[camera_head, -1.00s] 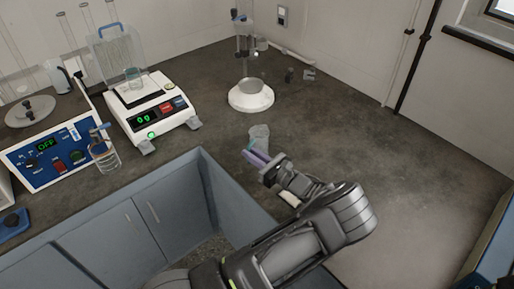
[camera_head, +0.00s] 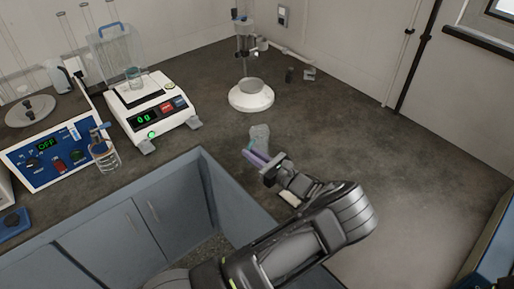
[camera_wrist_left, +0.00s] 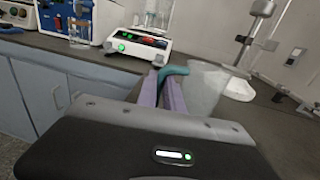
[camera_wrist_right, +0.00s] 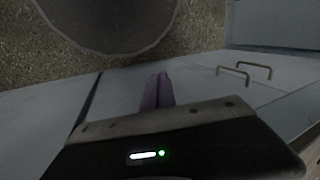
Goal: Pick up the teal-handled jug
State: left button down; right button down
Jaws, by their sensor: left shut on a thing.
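The teal-handled jug (camera_head: 260,135) is a clear, frosted vessel on the dark counter, left of the middle-right open area. In the left wrist view the jug (camera_wrist_left: 207,92) appears upright, with its teal handle (camera_wrist_left: 171,72) toward my fingers. My left gripper (camera_head: 256,158) has its purple fingers (camera_wrist_left: 163,88) on either side of the handle and is shut on it. Whether the jug's base touches the counter is hard to tell. My right gripper (camera_wrist_right: 156,90) shows only in its own wrist view, fingers together and empty, low by the cabinet fronts.
A balance (camera_head: 155,118) with a beaker on its pan stands at the left. A white-based stand (camera_head: 251,97) is behind the held jug. Counter to the right is clear.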

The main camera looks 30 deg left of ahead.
pick_arm(q)
jog(key=shift+r, duration=0.2)
notch_tip(320, 180, up, 10)
jog(key=b, duration=0.1)
jog(key=shift+f+b, duration=0.15)
jog(key=shift+b, duration=0.15)
dwell(0.9)
dwell(0.7)
